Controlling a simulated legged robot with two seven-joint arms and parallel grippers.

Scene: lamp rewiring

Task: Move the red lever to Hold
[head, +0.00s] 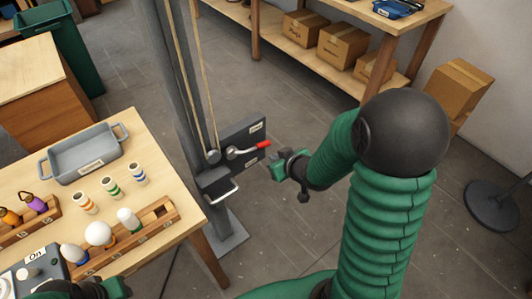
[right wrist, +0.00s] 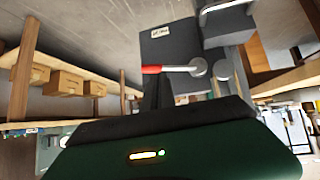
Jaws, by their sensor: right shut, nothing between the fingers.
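The red lever (head: 264,145) sits on a dark plate (head: 257,133) fixed to a grey post. Its silver arm runs from a pivot at the left, and the red grip points right and slightly up. Two small white labels are on the plate, too small to read. The lever (right wrist: 152,69) also shows in the right wrist view, with its round pivot beside it. My right gripper (head: 274,170) is shut and empty, just right of and below the red grip, apart from it. My left gripper (head: 112,288) shows only partly at the bottom left edge.
A metal handle (head: 222,193) sticks out from a grey block below the plate. Ropes run up the post (head: 164,62). A wooden table (head: 128,125) at the left holds a grey tray (head: 84,166), bulbs and spools. Open floor lies right of the post.

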